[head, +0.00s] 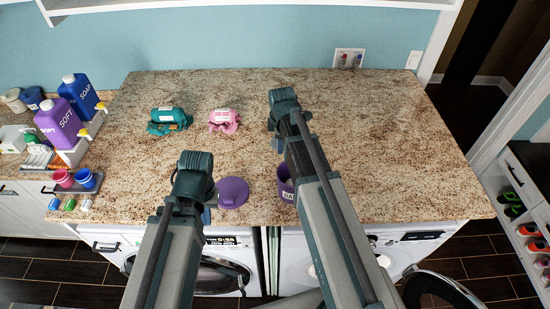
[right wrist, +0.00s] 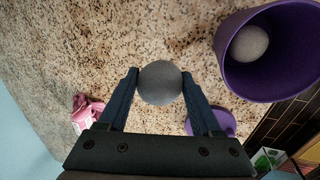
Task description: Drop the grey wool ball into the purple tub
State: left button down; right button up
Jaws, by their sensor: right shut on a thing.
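My right gripper (right wrist: 160,77) is shut on a grey wool ball (right wrist: 160,86) in the right wrist view, with one finger on each side of it. The purple tub (right wrist: 286,70) is at upper right in that view, beside the held ball and apart from it. Another grey ball (right wrist: 249,42) lies inside the tub. In the head view the tub (head: 286,188) is partly hidden by my right arm. My left gripper (head: 208,214) hangs near the counter's front edge, mostly hidden behind its own wrist, so its jaws do not show clearly.
A round purple lid (head: 232,192) lies between the arms. Teal (head: 168,120) and pink (head: 224,120) bundles lie farther back. Soap bottles (head: 80,95) and cups (head: 74,179) stand at left. The counter's right side (head: 400,140) is clear.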

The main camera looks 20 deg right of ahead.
jog(key=b+x, duration=0.2)
jog(key=s+b+x, duration=0.1)
jog(key=b+x, duration=0.1)
jog(key=x, duration=0.1)
jog(key=shift+f+b, duration=0.2)
jog(key=shift+b, duration=0.15)
jog(key=shift+a+f+b, duration=0.1)
jog(key=shift+f+b, duration=0.35)
jog(key=b+x, duration=0.1)
jog(key=b, duration=0.1)
jog(key=b+x, duration=0.1)
jog(key=x, duration=0.1)
jog(key=shift+s+a+f+b, duration=0.15)
jog(key=shift+s+f+b, duration=0.15)
jog(key=shift+f+b, duration=0.1)
jog(key=shift+f, duration=0.1)
jog(key=o, duration=1.3)
jog(key=shift+o, duration=0.2)
